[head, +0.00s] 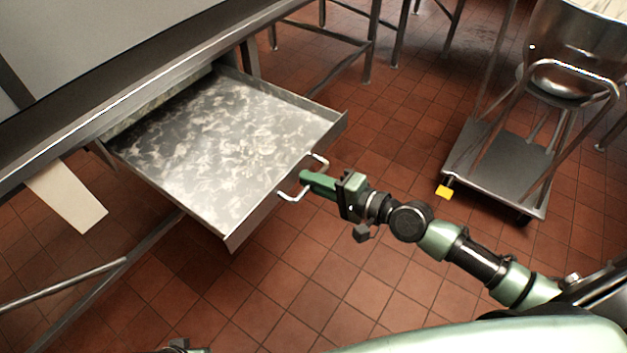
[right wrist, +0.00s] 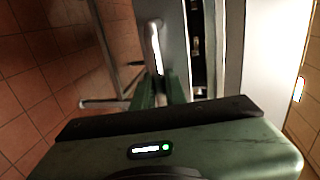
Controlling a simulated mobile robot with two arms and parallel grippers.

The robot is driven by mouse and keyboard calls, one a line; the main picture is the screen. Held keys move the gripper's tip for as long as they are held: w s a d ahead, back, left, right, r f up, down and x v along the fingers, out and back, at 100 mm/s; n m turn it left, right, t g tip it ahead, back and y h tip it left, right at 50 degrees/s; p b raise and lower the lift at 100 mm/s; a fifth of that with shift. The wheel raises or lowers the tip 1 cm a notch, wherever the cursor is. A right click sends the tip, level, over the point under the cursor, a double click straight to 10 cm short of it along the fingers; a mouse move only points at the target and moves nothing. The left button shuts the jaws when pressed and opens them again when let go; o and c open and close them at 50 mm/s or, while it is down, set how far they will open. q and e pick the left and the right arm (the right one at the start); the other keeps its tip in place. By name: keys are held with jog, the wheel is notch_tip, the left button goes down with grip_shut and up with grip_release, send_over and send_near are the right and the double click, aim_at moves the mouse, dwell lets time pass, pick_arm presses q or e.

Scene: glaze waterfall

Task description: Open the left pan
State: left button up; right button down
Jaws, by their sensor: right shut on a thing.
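The left pan (head: 215,130) is a shallow metal drawer with a mottled grey floor, and it stands well out from under the counter in the head view. It looks empty. Its bent metal handle (head: 320,161) is on the front wall. My right gripper (head: 305,183) is at that handle, its green fingers shut on the bar. In the right wrist view the pale handle bar (right wrist: 156,50) runs down to the fingers of my right gripper (right wrist: 160,90), and the hand's body hides the lower part.
The metal counter (head: 150,65) runs above the pan's back end. Tiled floor (head: 400,130) lies clear between pan and cart.

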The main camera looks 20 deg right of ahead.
jog(key=shift+f, duration=0.1)
jog(key=c, duration=1.5)
grip_release()
jog(key=shift+o, duration=0.2)
